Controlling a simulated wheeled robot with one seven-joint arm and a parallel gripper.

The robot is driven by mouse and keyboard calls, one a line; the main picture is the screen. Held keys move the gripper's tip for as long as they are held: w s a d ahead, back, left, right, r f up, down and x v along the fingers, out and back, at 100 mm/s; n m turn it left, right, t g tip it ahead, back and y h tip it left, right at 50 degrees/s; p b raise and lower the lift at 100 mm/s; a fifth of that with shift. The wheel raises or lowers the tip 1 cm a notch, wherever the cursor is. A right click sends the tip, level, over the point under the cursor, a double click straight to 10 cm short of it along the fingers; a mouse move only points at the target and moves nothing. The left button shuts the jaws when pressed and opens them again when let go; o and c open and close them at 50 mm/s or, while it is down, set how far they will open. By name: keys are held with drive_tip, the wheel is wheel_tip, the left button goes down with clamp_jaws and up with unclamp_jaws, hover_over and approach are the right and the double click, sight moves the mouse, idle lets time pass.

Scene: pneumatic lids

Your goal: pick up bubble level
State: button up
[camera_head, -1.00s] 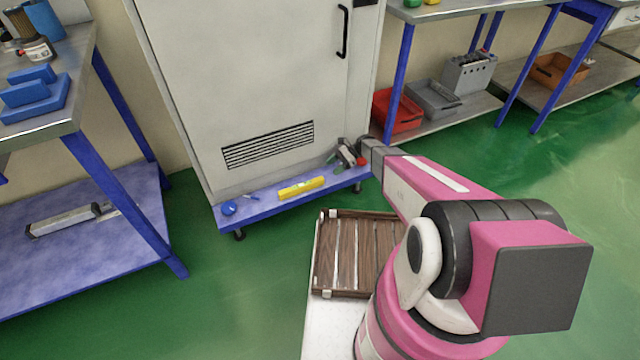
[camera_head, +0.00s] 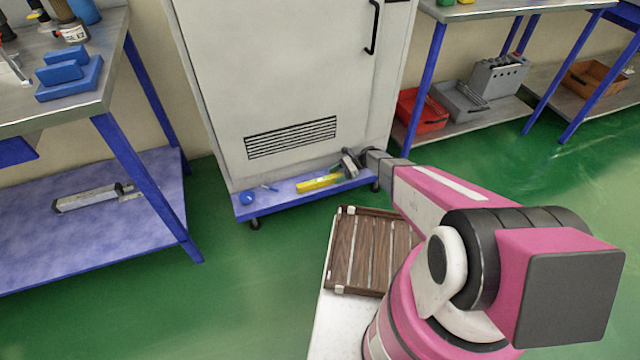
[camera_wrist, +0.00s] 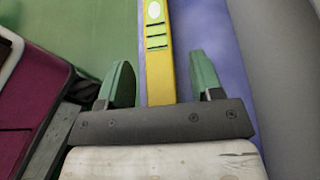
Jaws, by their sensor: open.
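The bubble level is a yellow bar (camera_head: 319,182) on the blue wheeled base (camera_head: 290,203) in front of the grey cabinet. In the wrist view the yellow bubble level (camera_wrist: 158,62) runs up between my gripper's two green fingers, with its green vial near the top. My gripper (camera_wrist: 162,82) is open, with a finger on each side of the bar and a gap visible on both sides. In the head view my gripper (camera_head: 346,164) is at the level's right end and partly hides it.
A blue round object (camera_head: 247,198) lies on the base left of the level. The grey cabinet (camera_head: 290,90) stands right behind it. A wooden slatted tray (camera_head: 368,250) is near my arm.

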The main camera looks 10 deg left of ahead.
drive_tip(key=shift+s+a+f, duration=0.15)
drive_tip(key=shift+s+a, duration=0.1)
drive_tip(key=shift+a, duration=0.1)
clamp_jaws()
drive_tip(key=shift+r, duration=0.75)
drive_tip(key=r, duration=0.2)
drive_tip(key=s+a+r, duration=0.1)
drive_tip(key=shift+r, duration=0.25)
drive_tip(key=s+a+r, duration=0.6)
drive_tip(key=a, duration=0.2)
